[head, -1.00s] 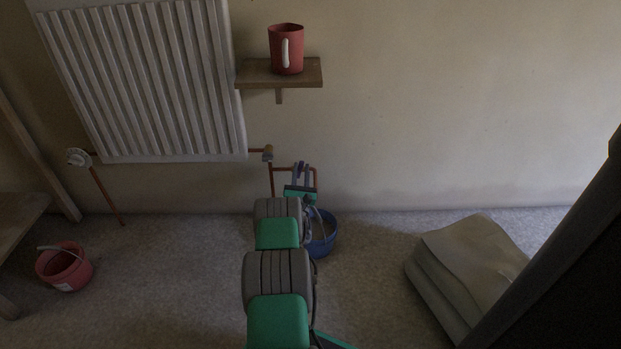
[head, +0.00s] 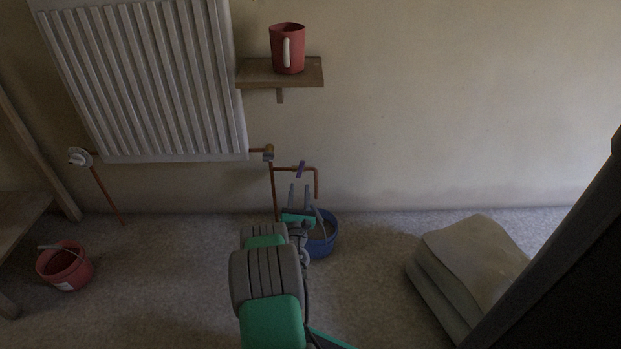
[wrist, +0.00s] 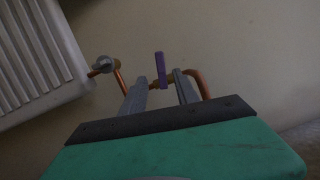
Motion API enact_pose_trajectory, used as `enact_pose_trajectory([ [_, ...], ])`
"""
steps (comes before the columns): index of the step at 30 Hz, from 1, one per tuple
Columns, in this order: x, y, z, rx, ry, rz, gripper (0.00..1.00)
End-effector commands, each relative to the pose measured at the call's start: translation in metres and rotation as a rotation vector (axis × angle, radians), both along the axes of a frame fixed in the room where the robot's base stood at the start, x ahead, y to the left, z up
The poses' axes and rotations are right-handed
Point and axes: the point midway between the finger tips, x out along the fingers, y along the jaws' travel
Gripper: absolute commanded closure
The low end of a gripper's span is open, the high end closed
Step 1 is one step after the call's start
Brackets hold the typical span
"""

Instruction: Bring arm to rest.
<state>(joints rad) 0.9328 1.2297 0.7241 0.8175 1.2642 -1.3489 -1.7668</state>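My gripper (head: 299,188) is open, its two grey fingers apart with nothing between them. In the head view it is low by the wall, in front of the blue bucket (head: 325,240) and below the copper pipe (head: 317,183). A purple lever (head: 301,169) on the pipe's tap stands clear above the fingertips. In the wrist view the fingers (wrist: 160,82) point at the pipe, and the lever (wrist: 160,66) shows upright in the gap beyond them. My green and grey arm reaches up from the bottom of the head view.
A white radiator (head: 145,85) hangs at the left, beside a wooden shelf (head: 258,75) bearing a red mug (head: 289,50). A red bucket (head: 66,268) stands at the lower left. Stacked grey-beige sacks (head: 465,265) lie at the right. Floor between arm and sacks is clear.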

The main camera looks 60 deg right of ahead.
Motion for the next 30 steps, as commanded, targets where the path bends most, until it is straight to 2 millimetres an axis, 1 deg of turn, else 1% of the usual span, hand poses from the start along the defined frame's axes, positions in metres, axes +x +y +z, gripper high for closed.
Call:
enact_pose_trajectory([
  [3, -0.007, 0.015, -0.006, 0.001, 0.002, 0.0, 0.64],
  [8, -0.013, 0.029, -0.009, 0.0, 0.0, 0.0, 0.64],
  [16, -0.013, 0.031, -0.009, 0.0, -0.002, 0.0, 0.64],
  [17, -0.012, 0.03, -0.008, 0.002, -0.009, 0.0, 0.64],
  [19, -0.006, 0.025, 0.005, 0.023, -0.062, -0.002, 0.64],
  [20, -0.001, 0.022, 0.014, 0.043, -0.105, -0.004, 0.64],
  [22, 0.018, 0.012, 0.044, 0.122, -0.268, -0.008, 0.64],
  [23, 0.03, 0.009, 0.06, 0.173, -0.359, -0.009, 0.64],
  [24, 0.047, 0.007, 0.081, 0.258, -0.496, -0.012, 0.64],
  [25, 0.061, 0.01, 0.095, 0.333, -0.601, -0.014, 0.64],
  [26, 0.076, 0.015, 0.109, 0.415, -0.708, -0.018, 0.64],
  [27, 0.097, 0.028, 0.124, 0.536, -0.846, -0.025, 0.64],
  [28, 0.111, 0.041, 0.134, 0.628, -0.942, -0.038, 0.64],
  [29, 0.124, 0.057, 0.143, 0.724, -1.031, -0.053, 0.64],
  [30, 0.141, 0.083, 0.153, 0.853, -1.133, -0.078, 0.64],
])
